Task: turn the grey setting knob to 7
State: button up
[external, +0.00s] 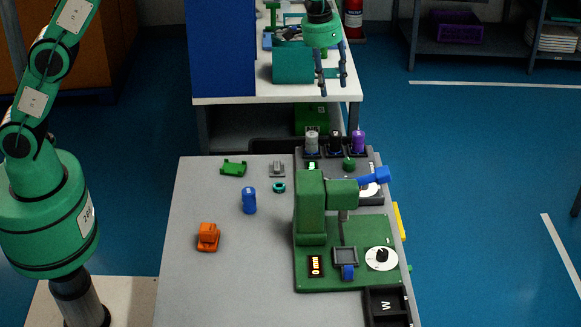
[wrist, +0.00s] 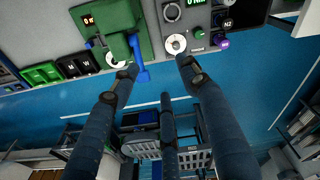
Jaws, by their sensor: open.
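Two white dials show. One (external: 370,188) is on the dark grey panel at the back right, partly hidden by a blue lever; the other (external: 381,257) has a black knob and is on the green machine base. In the wrist view, the grey panel's dial (wrist: 176,43) is near one fingertip and the green machine's dial (wrist: 117,55) near another. I cannot make out the knob's colour or the dial numbers, so which is the grey setting knob is unclear. My gripper (external: 333,88) is open and empty, high above and behind the panel. Its fingers (wrist: 155,68) are spread, apart from both dials.
The green machine (external: 311,205) stands on the table with a blue lever (external: 375,176) reaching right. A green knob (external: 349,163) and grey, black and purple cylinders (external: 335,142) are at the back. An orange part (external: 208,237) and blue cylinder (external: 249,200) lie left. Table's front left is clear.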

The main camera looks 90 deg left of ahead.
jog(key=w+a+f+n, duration=0.1)
jog(key=w+f, duration=0.3)
jog(key=f, duration=0.4)
jog(key=w+a+f+n+g+p, duration=0.1)
jog(key=w+a+f, duration=0.2)
jog(key=f, duration=0.6)
jog(key=w+a+f, duration=0.2)
jog(key=w+f, duration=0.4)
jog(key=f, duration=0.2)
jog(key=shift+w+a+f+n+g, duration=0.25)
jog(key=shift+a+f+n+g, duration=0.05)
jog(key=shift+n+g, duration=0.1)
jog(key=shift+f, duration=0.15)
notch_tip(320, 180, down, 14)
jog(key=shift+r, duration=0.2)
grip_shut()
